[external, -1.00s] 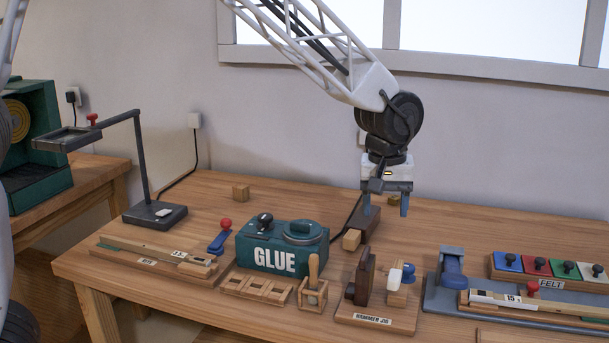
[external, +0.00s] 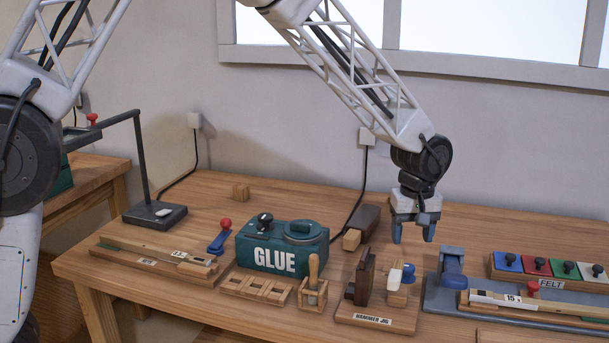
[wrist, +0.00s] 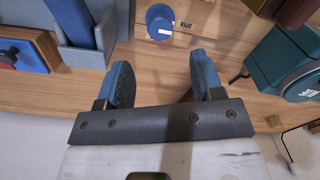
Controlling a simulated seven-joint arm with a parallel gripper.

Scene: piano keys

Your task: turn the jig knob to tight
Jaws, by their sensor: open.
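The hammer jig (external: 350,316) is a wooden base with a dark upright block and a lighter block at the front of the bench. The jig knob (external: 408,272) is blue with a white part, on the jig's right side. In the wrist view the blue knob (wrist: 160,18) shows at the top centre, with a white pointer mark and a small label reading OPEN beside it. My gripper (external: 413,234) is open and empty, above and behind the jig. In the wrist view its blue fingers (wrist: 160,78) are spread apart, with the knob beyond them.
The green GLUE box (external: 283,262) stands left of the jig. A dark block with a wooden end (external: 365,219) stands behind the jig.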

